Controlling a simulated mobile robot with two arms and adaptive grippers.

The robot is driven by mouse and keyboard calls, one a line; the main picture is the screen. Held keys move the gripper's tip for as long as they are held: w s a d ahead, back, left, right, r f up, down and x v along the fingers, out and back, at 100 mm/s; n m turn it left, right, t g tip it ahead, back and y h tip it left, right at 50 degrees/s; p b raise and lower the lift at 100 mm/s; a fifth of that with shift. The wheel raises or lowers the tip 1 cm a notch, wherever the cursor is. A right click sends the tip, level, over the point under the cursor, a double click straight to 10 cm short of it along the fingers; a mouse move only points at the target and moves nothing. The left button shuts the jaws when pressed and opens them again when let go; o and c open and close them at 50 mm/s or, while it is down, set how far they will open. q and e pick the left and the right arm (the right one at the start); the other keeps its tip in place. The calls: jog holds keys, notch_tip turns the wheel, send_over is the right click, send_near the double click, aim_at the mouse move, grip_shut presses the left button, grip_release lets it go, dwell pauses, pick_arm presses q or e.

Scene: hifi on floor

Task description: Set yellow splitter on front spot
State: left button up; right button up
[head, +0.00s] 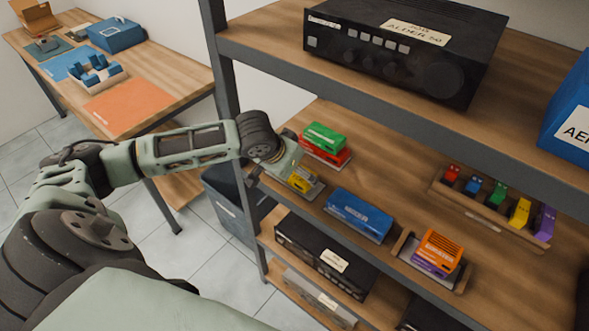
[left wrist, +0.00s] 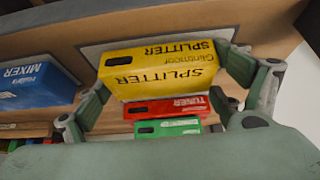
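The yellow splitter (head: 302,179) is a small box at the front left of the middle shelf, over a grey spot (head: 318,187) near the edge. In the left wrist view the splitter (left wrist: 160,70) lies between the two fingers of my left gripper (left wrist: 163,80), which appear to touch its sides. My left gripper (head: 296,168) reaches in from the left and partly hides the box in the head view. Grey spot surface (left wrist: 88,52) shows around the splitter. I cannot tell whether its underside touches the spot. My right gripper is not in view.
A green box (head: 325,136) sits on a red tuner (head: 328,154) just behind. A blue mixer (head: 359,214) is to the right, then an orange box (head: 440,249) on a purple one. The upper shelf holds a black amplifier (head: 400,45). A shelf post (head: 226,90) stands near my arm.

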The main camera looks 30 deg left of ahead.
pick_arm(q)
jog(key=shift+o, duration=1)
jog(key=shift+s+r, duration=0.1)
jog(key=v, duration=1.1)
jog(key=shift+s+r, duration=0.15)
jog(key=shift+r, duration=0.25)
jog(key=shift+f, duration=0.1)
